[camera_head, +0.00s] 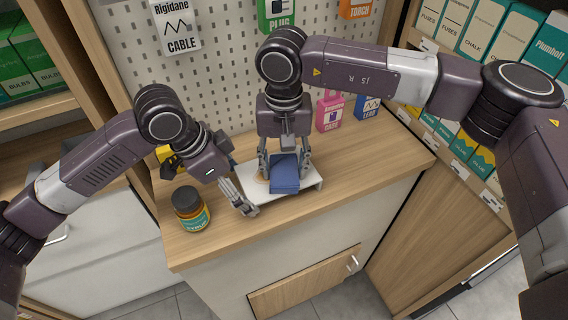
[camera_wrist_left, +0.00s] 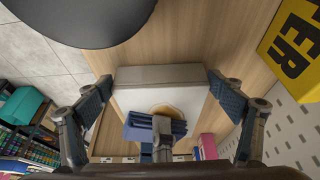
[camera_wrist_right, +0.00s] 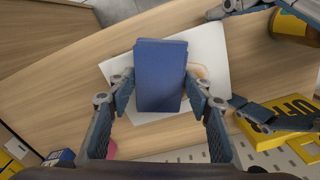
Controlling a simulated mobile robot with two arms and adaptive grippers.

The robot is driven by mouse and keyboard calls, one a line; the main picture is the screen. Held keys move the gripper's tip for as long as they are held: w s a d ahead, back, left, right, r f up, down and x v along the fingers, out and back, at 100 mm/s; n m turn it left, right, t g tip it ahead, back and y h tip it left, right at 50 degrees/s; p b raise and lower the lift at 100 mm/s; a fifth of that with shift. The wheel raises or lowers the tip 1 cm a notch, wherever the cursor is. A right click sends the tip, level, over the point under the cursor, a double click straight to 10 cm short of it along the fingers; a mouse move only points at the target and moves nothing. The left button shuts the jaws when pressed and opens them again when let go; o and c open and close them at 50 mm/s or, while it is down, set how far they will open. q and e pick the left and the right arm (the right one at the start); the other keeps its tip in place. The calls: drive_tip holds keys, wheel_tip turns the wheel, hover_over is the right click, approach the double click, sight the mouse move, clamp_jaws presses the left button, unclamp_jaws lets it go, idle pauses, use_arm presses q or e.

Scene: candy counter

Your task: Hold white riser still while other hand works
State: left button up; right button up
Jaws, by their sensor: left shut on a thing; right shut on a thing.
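The white riser (camera_head: 314,182) stands on the wooden counter. My left gripper (camera_head: 241,190) is shut on its left end; in the left wrist view its fingers sit on either side of the riser's end panel (camera_wrist_left: 160,76). My right gripper (camera_head: 284,172) is shut on a blue block-like item (camera_head: 284,180), upright over the riser, its fingers at the item's sides in the right wrist view (camera_wrist_right: 160,80). I cannot tell whether the blue item touches the riser. A tan round piece (camera_wrist_right: 200,73) lies on the riser beside it, partly hidden.
A dark-lidded syrup jar (camera_head: 190,209) stands near the counter's left front, close to my left gripper. A yellow box (camera_head: 163,154) is behind my left gripper. The counter (camera_head: 370,160) is clear right of the riser.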

drive_tip(key=shift+s, duration=0.55)
drive_tip(key=shift+w, duration=1.5)
drive_tip(key=shift+s, duration=1.6)
drive_tip(key=shift+w, duration=1.6)
drive_tip(key=shift+s+r, duration=0.1)
drive_tip(key=shift+s, duration=1.45)
drive_tip(key=shift+w+f, duration=0.25)
drive_tip(key=shift+w, duration=1.3)
drive_tip(key=shift+s+r, duration=0.15)
drive_tip(key=shift+s, duration=1.45)
drive_tip(key=shift+w, duration=1.65)
drive_tip(key=shift+s+a, duration=0.7)
drive_tip(key=shift+a, duration=0.05)
drive_tip(key=shift+s+a, duration=0.65)
drive_tip(key=shift+a, duration=0.05)
